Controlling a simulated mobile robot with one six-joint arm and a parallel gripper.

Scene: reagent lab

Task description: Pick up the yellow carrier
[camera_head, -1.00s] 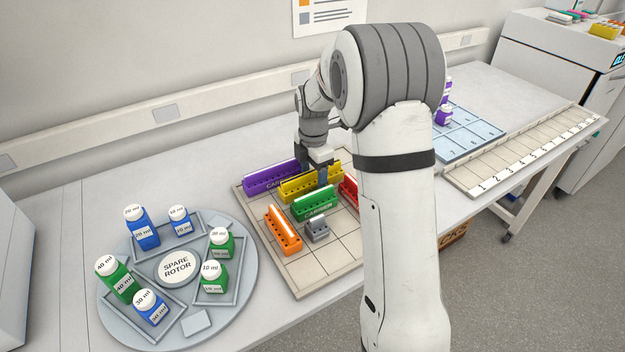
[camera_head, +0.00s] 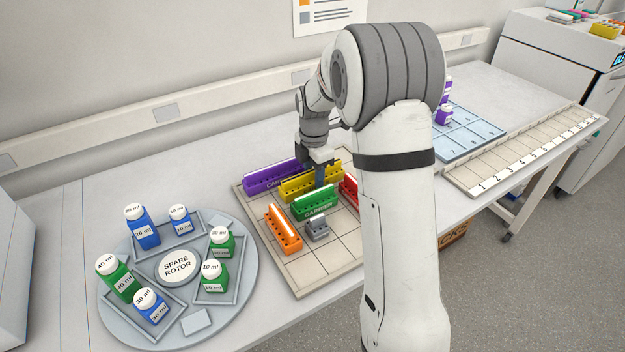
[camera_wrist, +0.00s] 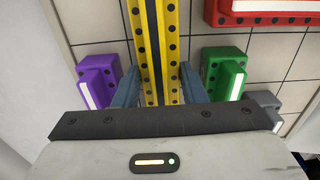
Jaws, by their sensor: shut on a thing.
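The yellow carrier (camera_head: 302,187) is a long perforated bar on the gridded tray, between the purple carrier behind it and the green carrier in front. My gripper (camera_head: 322,174) is over its right part, fingers pointing down. In the wrist view the yellow carrier (camera_wrist: 160,50) runs lengthwise between the two blue-grey fingers of my gripper (camera_wrist: 155,85), which are shut on its sides. The carrier looks level and low at the tray; I cannot tell whether it touches the tray.
The purple carrier (camera_head: 268,178), green carrier (camera_head: 316,204), red carrier (camera_head: 349,188), orange carrier (camera_head: 283,230) and a small grey block (camera_head: 317,230) stand close by on the tray (camera_head: 318,275). A round spare rotor (camera_head: 205,322) with bottles is to the left. The tray's front cells are clear.

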